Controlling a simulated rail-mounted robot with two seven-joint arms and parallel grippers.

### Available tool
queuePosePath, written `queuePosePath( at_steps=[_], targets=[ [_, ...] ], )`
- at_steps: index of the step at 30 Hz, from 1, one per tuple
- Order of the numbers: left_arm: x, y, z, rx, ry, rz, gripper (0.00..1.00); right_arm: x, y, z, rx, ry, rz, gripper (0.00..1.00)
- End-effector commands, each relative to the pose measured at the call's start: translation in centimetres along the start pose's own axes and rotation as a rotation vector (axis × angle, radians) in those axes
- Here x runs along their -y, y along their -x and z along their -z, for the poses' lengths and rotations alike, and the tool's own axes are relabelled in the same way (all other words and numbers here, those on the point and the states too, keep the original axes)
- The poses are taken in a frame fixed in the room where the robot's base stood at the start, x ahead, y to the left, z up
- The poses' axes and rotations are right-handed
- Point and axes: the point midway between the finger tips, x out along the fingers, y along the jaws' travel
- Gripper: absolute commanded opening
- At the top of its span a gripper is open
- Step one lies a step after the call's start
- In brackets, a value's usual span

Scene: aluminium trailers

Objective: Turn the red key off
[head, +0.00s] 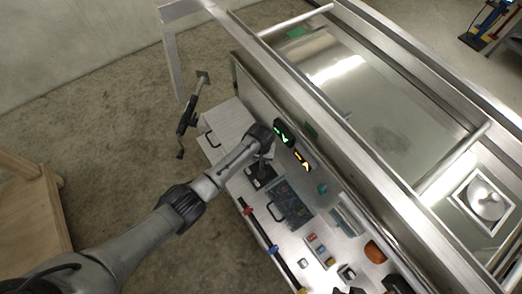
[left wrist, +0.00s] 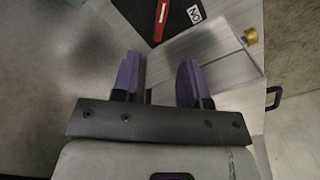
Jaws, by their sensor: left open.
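A red key (left wrist: 174,14) with a white mark lies across a black plate at the top of the left wrist view, cut off by the frame edge. A white label (left wrist: 194,14) beside it shows the letters O and N, turned over. My left gripper (left wrist: 160,78) is open and empty, its two purple-grey fingers apart and pointing towards the plate. The key is beyond the fingertips and I see no contact. In the head view my left wrist hangs over the bench beside a small black device (head: 262,175); the key cannot be made out there. My right gripper is not in view.
A brass knob (left wrist: 251,36) and a dark handle (left wrist: 274,98) are at the right in the wrist view. In the head view, lit green (head: 283,132) and orange (head: 302,159) displays stand close to my wrist. A tool tray (head: 290,204) and several small items fill the bench beside an aluminium trailer (head: 300,100).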

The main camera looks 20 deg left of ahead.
Motion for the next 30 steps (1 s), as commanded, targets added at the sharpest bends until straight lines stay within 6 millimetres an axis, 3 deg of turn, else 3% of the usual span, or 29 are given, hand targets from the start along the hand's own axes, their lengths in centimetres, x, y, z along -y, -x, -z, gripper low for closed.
queuePosePath(
  at_steps=[3, 9, 30],
  targets=[
    [0.0, 1.8, 0.0, -0.002, 0.0, -0.001, 0.4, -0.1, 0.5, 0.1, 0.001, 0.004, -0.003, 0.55],
    [0.0, 3.4, 0.0, 0.0, 0.001, -0.001, 0.4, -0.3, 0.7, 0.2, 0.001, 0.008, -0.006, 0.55],
    [0.0, 3.8, 0.0, 0.0, 0.0, -0.001, 0.4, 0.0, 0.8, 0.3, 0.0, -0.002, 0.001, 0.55]
  ],
)
